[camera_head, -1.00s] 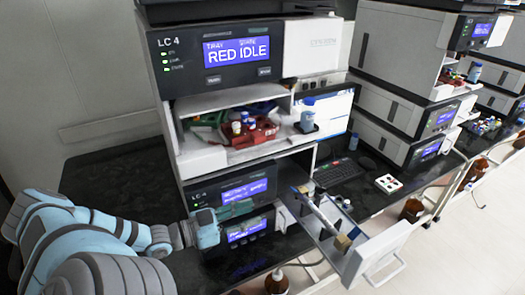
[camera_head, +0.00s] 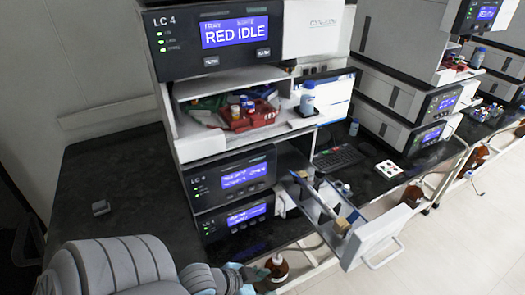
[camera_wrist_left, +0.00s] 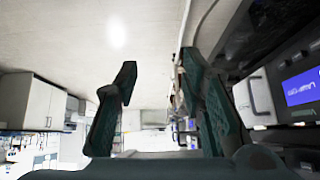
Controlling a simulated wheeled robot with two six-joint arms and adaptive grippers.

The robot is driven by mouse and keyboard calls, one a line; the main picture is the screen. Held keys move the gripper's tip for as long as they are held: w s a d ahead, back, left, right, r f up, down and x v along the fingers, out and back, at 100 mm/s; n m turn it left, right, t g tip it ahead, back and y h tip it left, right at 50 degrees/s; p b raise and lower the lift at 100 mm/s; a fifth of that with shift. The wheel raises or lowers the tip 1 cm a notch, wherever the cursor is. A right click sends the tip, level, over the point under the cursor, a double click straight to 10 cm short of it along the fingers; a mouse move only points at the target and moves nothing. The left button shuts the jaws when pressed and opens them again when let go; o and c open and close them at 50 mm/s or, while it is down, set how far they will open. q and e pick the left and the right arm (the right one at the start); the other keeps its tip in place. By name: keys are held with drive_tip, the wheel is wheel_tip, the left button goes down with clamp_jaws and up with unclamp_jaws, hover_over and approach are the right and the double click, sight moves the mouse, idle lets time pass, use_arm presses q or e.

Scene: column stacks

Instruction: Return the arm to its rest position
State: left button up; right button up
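My left arm enters along the bottom edge of the head view. Its grey upper link fills the lower left and the light blue forearm is cut off by the frame's bottom edge. In the left wrist view, the two dark green fingers of my left gripper (camera_wrist_left: 159,64) stand wide apart with nothing between them. Beyond them are a pale floor or wall and blurred white cabinets. The LC 4 instrument stack (camera_head: 226,122) stands in front of me, apart from the arm's visible links. My right gripper is in neither view.
An open drawer (camera_head: 352,240) sticks out from the stack's lower right. A brown bottle (camera_head: 277,265) is close to the forearm at the bottom. A shelf in the stack holds a red tray (camera_head: 262,115) and a blue-capped bottle (camera_head: 307,100). The black bench (camera_head: 105,185) on the left is mostly clear.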

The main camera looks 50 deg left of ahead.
use_arm(q)
drive_tip(key=shift+a, duration=0.1)
idle(0.4)
drive_tip(key=s+a+f+n+g+y, duration=0.1)
drive_tip(key=s+a+f, duration=0.3)
drive_tip(key=f, duration=0.4)
drive_tip(key=s+a+f+g+y, duration=0.1)
drive_tip(key=s+a+f+y, duration=0.15)
drive_tip(key=s+f, duration=0.35)
drive_tip(key=s+a+f+n+g, duration=0.1)
drive_tip(key=s+a+f+g, duration=0.15)
drive_tip(key=a+f, duration=0.45)
drive_tip(key=s+d+f+n+g, duration=0.1)
drive_tip(key=s+d+f+g, duration=0.1)
drive_tip(key=s+d+f, duration=0.75)
drive_tip(key=shift+w+d+f+h, duration=0.2)
drive_tip(key=shift+w+d+f, duration=0.1)
drive_tip(key=shift+d, duration=0.35)
drive_tip(key=shift+w+d+f+h, duration=0.2)
drive_tip(key=shift+d+f, duration=0.1)
drive_tip(key=shift+d, duration=0.35)
